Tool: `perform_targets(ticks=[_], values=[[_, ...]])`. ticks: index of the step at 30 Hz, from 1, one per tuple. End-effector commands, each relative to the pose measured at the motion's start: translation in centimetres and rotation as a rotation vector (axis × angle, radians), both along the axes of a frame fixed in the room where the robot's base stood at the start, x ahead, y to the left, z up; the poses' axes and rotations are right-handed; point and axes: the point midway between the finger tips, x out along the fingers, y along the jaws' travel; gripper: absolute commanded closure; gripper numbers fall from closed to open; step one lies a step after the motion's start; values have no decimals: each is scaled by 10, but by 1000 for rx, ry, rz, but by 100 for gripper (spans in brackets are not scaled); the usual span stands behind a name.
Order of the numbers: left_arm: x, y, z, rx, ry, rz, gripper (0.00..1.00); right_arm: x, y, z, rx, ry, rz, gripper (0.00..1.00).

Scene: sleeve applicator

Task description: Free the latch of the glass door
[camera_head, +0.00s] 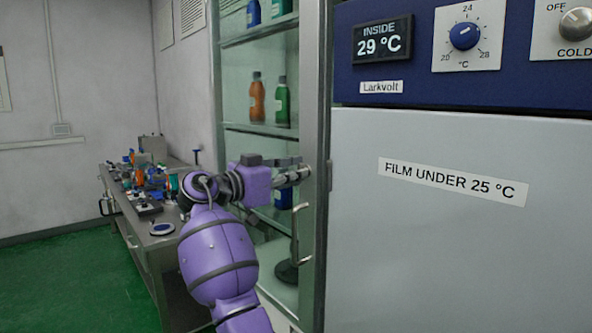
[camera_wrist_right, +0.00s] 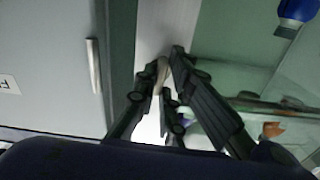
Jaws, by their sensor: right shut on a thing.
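The glass door (camera_head: 313,100) has a pale metal frame and stands in front of shelves, beside the grey-white cabinet. My right gripper (camera_head: 303,172) reaches the door frame at about mid-height, and its fingers hide most of the latch in the head view. In the wrist view the latch (camera_wrist_right: 163,72) is a small pale piece between the fingertips, and the right gripper (camera_wrist_right: 160,78) is shut on it. A vertical bar handle (camera_head: 296,232) is on the door below the gripper. My left gripper is not in view.
The cabinet (camera_head: 450,260) on the right has a blue control panel (camera_head: 420,60) reading 29 °C. Bottles (camera_head: 257,102) stand on the shelves behind the glass. A cluttered bench (camera_head: 160,235) is at the left. The green floor (camera_head: 60,285) is clear.

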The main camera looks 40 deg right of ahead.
Motion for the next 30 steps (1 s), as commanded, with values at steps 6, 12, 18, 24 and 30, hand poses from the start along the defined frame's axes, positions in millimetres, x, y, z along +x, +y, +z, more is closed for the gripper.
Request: perform_targets(ticks=[6,12,18,24,30], values=[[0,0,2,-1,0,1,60,0,0,1,-7,67,0,100],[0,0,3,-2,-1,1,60,0,0,0,-9,90,0,100],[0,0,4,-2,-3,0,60,0,0,0,-9,92,0,100],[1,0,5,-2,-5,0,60,0,0,0,-9,92,0,84],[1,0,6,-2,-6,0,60,0,0,0,-8,91,0,72]])
